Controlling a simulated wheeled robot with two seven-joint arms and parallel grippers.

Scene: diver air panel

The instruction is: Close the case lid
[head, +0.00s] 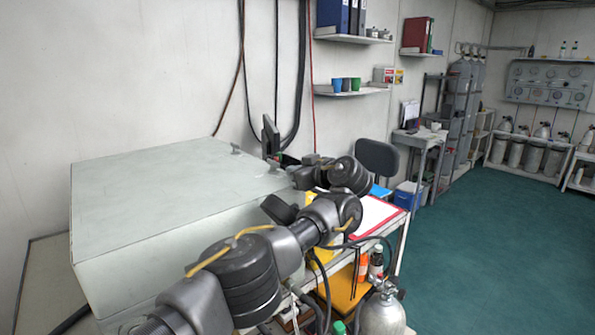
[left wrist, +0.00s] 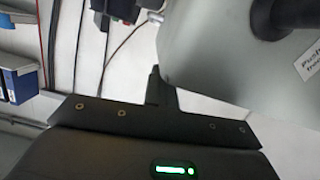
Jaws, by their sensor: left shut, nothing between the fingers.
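The case (head: 150,185) is a large pale grey-green box at the left of the head view, with a broad flat top and small knob-like fittings near its right edge. I cannot make out a lid seam, so how far the lid is open is unclear. A pale panel of it with a dark round fitting and a printed label shows in the left wrist view (left wrist: 215,60). My left gripper (head: 269,146) is at the case's far right edge, partly hidden. In the left wrist view its shut, empty fingers (left wrist: 157,76) are beside the panel's corner; contact is unclear. My right gripper is out of view.
A bench with a red-edged clipboard (head: 378,216) and a gas cylinder (head: 383,314) stand right of the case. Shelves (head: 351,91) with cups and binders hang on the wall behind. Hoses run down that wall. Green floor (head: 480,260) is clear at right.

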